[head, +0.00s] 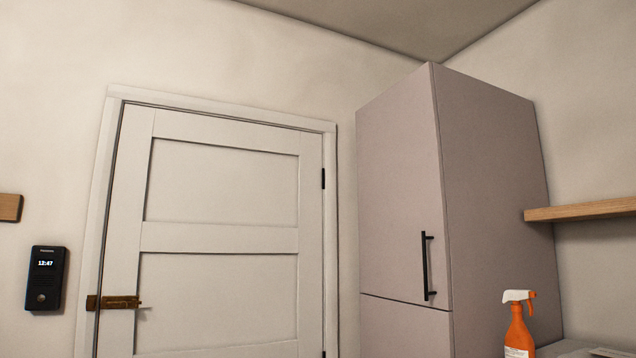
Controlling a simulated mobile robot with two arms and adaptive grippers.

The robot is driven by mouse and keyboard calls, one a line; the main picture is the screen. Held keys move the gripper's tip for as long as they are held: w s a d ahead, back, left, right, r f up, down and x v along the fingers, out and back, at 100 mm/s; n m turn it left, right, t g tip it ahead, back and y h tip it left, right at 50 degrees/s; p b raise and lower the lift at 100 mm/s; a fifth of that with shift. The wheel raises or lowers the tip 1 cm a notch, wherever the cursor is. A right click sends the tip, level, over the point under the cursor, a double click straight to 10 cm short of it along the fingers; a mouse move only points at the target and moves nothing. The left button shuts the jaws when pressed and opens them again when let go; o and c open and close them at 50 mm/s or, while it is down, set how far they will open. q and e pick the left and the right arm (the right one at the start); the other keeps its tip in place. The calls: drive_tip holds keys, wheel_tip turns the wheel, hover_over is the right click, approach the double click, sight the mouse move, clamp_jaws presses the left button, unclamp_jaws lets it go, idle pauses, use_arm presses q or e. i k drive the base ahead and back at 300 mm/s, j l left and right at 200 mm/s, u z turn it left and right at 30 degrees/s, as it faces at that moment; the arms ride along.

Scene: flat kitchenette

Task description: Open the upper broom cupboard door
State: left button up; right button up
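The tall grey broom cupboard stands right of the room door in the head view. Its upper door (398,195) is shut, with a thin dark seam dividing it from the lower door (400,330). A black vertical bar handle (425,266) sits on the upper door near its lower right edge. The left edge of the upper door is beside the room door's frame. Neither of my grippers shows in the head view.
A white panelled room door (222,225) is shut, left of the cupboard. An orange spray bottle (518,333) with a white trigger head stands on a pale surface (566,350) at the lower right. A wooden shelf (585,210) juts from the right wall.

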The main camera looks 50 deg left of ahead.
sight(403, 246)
drive_tip(key=u, duration=1.1)
